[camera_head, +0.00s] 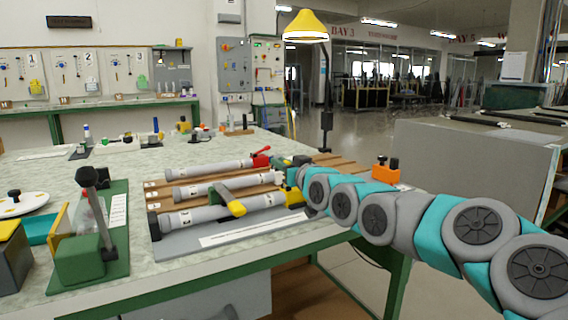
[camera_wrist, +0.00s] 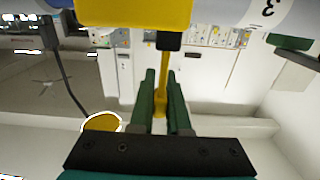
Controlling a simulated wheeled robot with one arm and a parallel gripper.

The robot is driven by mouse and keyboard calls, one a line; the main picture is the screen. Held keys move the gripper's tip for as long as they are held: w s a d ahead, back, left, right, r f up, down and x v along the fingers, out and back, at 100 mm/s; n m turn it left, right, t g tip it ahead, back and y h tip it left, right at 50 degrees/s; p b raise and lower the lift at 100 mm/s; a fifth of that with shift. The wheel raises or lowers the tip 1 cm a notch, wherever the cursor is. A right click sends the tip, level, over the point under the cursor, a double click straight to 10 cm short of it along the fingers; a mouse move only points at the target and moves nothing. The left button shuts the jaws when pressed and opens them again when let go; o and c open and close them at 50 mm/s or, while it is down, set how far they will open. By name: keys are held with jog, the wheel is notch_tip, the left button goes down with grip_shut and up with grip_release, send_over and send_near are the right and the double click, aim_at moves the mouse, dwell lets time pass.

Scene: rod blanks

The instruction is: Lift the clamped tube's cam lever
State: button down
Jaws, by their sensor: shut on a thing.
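Three grey tubes lie side by side on a wooden-slatted rack in the head view: the far tube (camera_head: 208,169), the middle tube (camera_head: 222,188) and the near tube (camera_head: 245,208). The far tube has a red lever (camera_head: 262,159) at its right end. A green clamp arm with a yellow tip (camera_head: 236,208) reaches over the near tube. A yellow end piece (camera_head: 295,197) shows at the near tube's right end. My gripper (camera_wrist: 161,100) is at the tubes' right ends, shut on a narrow yellow lever (camera_wrist: 162,75). A yellow block (camera_wrist: 135,12) fills the wrist view's top, beside a grey tube marked 3 (camera_wrist: 270,18).
A green fixture with a black-knobbed lever (camera_head: 90,220) stands left of the rack. An orange block with black knobs (camera_head: 386,170) is behind my arm. A yellow lamp (camera_head: 306,27) stands at the bench's far side. The bench's front edge (camera_head: 200,270) is clear.

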jog(key=shift+s+a+f, duration=0.1)
jog(key=shift+a, duration=0.05)
jog(key=c, duration=0.9)
grip_release()
jog(key=shift+b+v, duration=0.55)
jog(key=shift+v, duration=3.35)
